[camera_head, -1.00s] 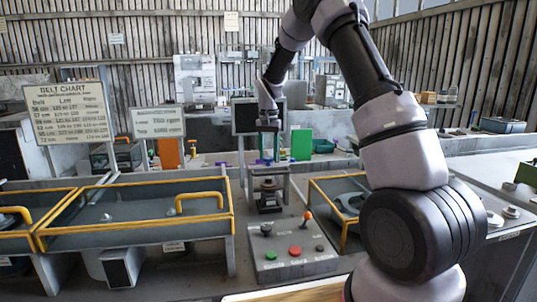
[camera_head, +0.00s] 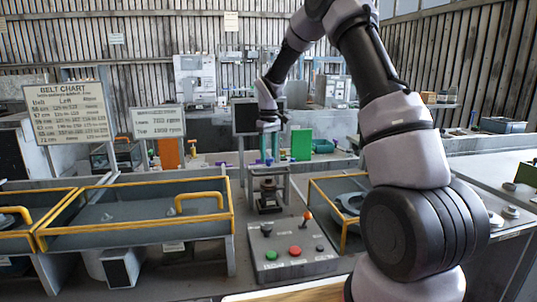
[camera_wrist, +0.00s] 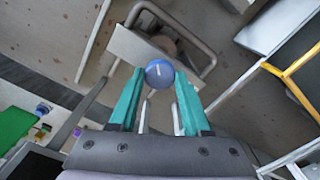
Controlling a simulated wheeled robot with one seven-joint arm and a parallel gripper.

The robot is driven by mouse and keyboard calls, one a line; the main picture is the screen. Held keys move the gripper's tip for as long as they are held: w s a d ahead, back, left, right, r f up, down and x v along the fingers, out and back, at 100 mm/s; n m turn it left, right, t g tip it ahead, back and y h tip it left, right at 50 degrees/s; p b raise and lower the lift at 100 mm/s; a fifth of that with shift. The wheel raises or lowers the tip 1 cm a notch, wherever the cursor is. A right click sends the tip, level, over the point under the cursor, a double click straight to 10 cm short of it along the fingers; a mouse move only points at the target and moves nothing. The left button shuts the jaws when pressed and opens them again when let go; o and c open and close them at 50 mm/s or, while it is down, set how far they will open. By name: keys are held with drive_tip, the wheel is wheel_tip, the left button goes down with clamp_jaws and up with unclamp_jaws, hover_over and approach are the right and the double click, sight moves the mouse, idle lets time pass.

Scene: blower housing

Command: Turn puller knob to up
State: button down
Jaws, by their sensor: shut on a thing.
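The puller knob (camera_wrist: 160,73) is a round blue knob with a short white mark on its face. In the wrist view it sits between the tips of my teal fingers, and the mark runs nearly upright in the picture. My gripper (camera_head: 268,150) is shut on it. In the head view my gripper points down over the small dark puller stand (camera_head: 269,186) with its metal frame. The knob is mostly hidden by the fingers there, and its mark cannot be made out.
A grey control box (camera_head: 292,256) with red and green buttons and an orange-tipped lever stands in front. Yellow-railed trays (camera_head: 140,215) lie to the left, another to the right. A green block (camera_head: 301,145) and dark screen (camera_head: 243,117) stand close to my gripper.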

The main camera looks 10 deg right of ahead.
sight(268, 157)
drive_tip(key=n, duration=1.3)
drive_tip(key=shift+n, duration=0.4)
drive_tip(key=n, duration=1.3)
drive_tip(key=shift+n, duration=0.3)
drive_tip(key=shift+c, duration=1.8)
unclamp_jaws()
wheel_tip(268, 157, up, 11)
